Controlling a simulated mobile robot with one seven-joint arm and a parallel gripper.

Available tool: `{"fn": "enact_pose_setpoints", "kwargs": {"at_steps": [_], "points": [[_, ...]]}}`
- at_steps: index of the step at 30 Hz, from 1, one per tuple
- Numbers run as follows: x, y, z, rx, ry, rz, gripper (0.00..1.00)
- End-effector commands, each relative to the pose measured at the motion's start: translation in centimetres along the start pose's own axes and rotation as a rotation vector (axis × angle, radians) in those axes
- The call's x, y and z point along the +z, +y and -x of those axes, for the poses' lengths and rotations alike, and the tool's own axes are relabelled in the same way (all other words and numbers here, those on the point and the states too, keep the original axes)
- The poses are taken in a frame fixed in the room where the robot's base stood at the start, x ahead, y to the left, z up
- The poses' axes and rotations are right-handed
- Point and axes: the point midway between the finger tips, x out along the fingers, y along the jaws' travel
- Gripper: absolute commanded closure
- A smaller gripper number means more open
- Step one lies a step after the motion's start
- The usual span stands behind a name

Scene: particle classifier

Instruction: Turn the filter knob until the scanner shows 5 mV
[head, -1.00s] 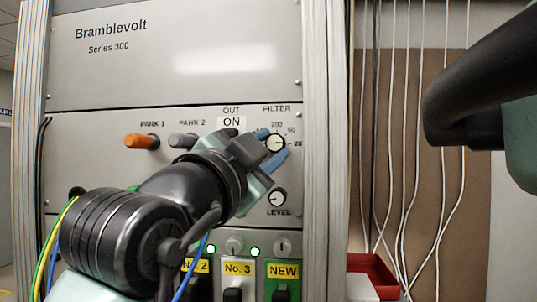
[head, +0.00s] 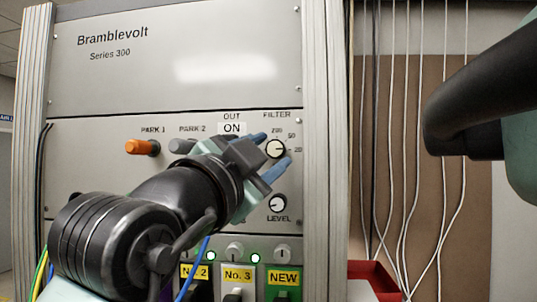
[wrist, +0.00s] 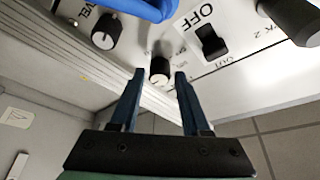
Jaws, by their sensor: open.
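The filter knob (head: 275,148), white-faced with a dark rim, is on the grey panel under the word FILTER. Marks 200, 50 and 20 run around it; its pointer is too small to read surely. My gripper (head: 278,149) is open, with one blue finger above and one below the knob in the head view. In the wrist view, the filter knob (wrist: 160,70) shows between and beyond the spread fingertips of my gripper (wrist: 159,72), apart from both. No scanner reading can be made out in either view.
The level knob (head: 278,203) is just below. The park 1 knob (head: 142,147) is orange; the grey park 2 knob (head: 182,146) is close to my wrist. A black rocker switch (wrist: 211,40) and a blue cable (wrist: 150,8) lie near. A red bin (head: 375,275) is lower right.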

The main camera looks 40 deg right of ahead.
Motion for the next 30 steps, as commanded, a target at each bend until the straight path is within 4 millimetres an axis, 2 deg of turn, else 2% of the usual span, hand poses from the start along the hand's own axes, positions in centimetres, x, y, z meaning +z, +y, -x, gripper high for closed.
{"fn": "enact_pose_setpoints", "kwargs": {"at_steps": [12, 16, 21, 30], "points": [[0.3, 0.3, 8.5, -0.004, -0.001, -0.002, 0.53], [0.2, 0.2, 10.7, -0.002, -0.001, -0.002, 0.53], [0.1, 0.1, 12.2, 0.000, 0.000, -0.001, 0.53], [0.0, 0.0, 12.4, 0.000, 0.001, -0.001, 0.53]]}}
